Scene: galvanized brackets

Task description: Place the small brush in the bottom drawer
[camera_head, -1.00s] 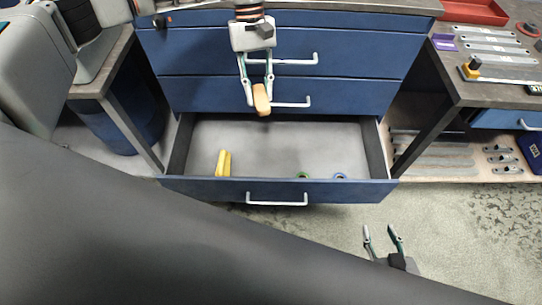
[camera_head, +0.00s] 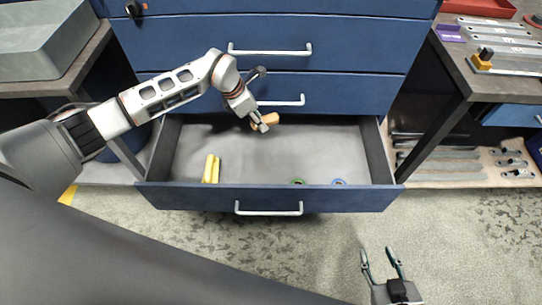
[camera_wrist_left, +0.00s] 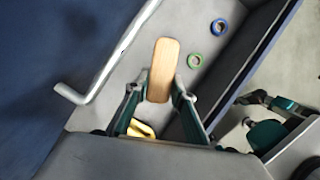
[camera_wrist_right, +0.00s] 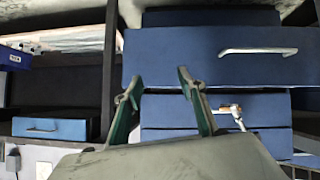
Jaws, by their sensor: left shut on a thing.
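The small brush (camera_head: 264,121) shows as a tan wooden block. My left gripper (camera_head: 262,124) is shut on it and holds it over the back of the open bottom drawer (camera_head: 270,199). In the left wrist view the brush (camera_wrist_left: 163,68) sits between the fingertips of the left gripper (camera_wrist_left: 158,96), with the drawer floor beyond it. Bristles are not visible. My right gripper (camera_head: 382,264) is open and empty, low in front of the drawer at the right. Its spread fingers also show in the right wrist view (camera_wrist_right: 158,90).
The drawer holds a yellow object (camera_head: 211,169) at left, a green ring (camera_head: 297,182) and a blue ring (camera_head: 338,182) near the front. Closed drawers with handles (camera_head: 270,49) rise above. A bench with metal brackets (camera_head: 490,50) stands at right. The drawer's middle is clear.

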